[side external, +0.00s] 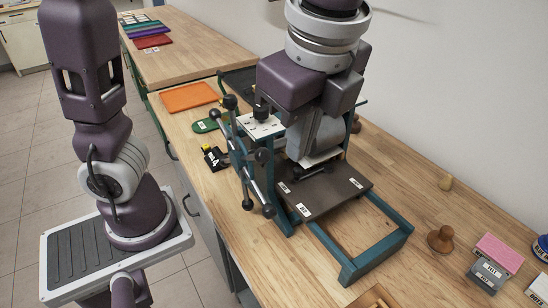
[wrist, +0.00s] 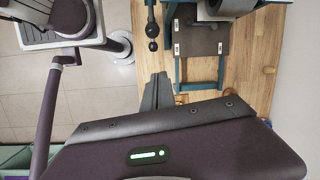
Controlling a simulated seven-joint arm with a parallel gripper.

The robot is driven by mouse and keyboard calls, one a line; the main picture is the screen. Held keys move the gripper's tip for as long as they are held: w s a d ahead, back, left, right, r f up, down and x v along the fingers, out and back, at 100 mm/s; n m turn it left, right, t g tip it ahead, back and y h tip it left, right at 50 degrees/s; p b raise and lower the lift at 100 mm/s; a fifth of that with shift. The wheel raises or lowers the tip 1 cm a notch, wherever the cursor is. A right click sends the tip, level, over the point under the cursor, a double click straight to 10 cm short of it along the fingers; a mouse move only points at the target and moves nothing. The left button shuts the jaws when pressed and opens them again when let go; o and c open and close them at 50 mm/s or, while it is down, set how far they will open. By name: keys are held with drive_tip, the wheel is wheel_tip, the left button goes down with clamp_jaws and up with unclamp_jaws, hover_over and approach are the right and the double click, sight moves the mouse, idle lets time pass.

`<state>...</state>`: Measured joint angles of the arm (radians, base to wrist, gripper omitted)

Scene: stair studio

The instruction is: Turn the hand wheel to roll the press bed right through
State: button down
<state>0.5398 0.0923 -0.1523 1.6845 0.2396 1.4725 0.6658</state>
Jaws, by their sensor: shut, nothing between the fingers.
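The press is a blue metal frame (side external: 385,250) on the wooden bench. Its hand wheel (side external: 256,190) has several spokes with dark ball ends and stands on the press's left side. Two of its balls show in the wrist view (wrist: 152,45). The flat dark press bed (side external: 325,193) juts out from under the roller (side external: 315,135) toward the near right. Bare frame lies beyond its near edge. The bed also shows in the wrist view (wrist: 205,42). My gripper (wrist: 161,77) is shut and empty, its tips just below the wheel balls in the wrist view, apart from them. Its tips are not clear in the side view.
An orange sheet (side external: 189,97) and green oval (side external: 209,125) lie behind the wheel. The wall bounds the bench's right.

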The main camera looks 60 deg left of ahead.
drive_tip(key=a+f, duration=0.5)
drive_tip(key=f, duration=0.2)
drive_tip(key=shift+s+a+f, duration=0.15)
drive_tip(key=shift+a+f, duration=0.05)
drive_tip(key=shift+a, duration=0.1)
